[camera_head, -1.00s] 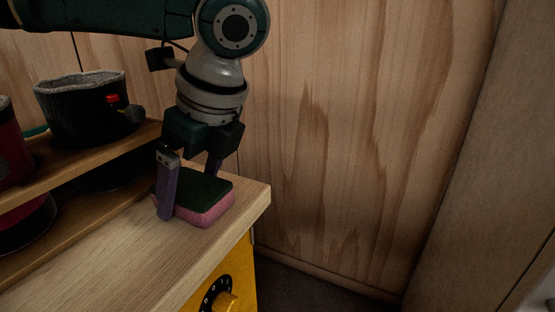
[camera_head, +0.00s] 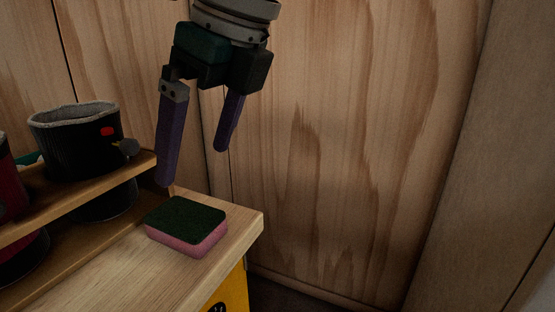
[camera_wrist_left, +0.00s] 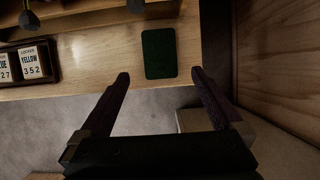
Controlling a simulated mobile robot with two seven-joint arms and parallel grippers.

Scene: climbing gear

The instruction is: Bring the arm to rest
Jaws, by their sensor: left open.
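My left gripper (camera_head: 195,166) is open and empty, raised above the counter in the head view. Its two purple fingers point down, apart from anything. A sponge (camera_head: 187,225) with a dark green top and pink sides lies flat below it near the end of the wooden counter (camera_head: 120,258). In the left wrist view the sponge's green top (camera_wrist_left: 159,54) shows beyond the gap between the open fingers (camera_wrist_left: 159,76). My right gripper is in neither view.
A wooden shelf (camera_head: 85,193) on the counter's left holds a black chalk-bag-like pot (camera_head: 78,142) and a red one (camera_head: 10,185). A yellow cabinet (camera_head: 232,290) is below. A label board (camera_wrist_left: 27,62) shows in the left wrist view. The wood-panelled wall is behind.

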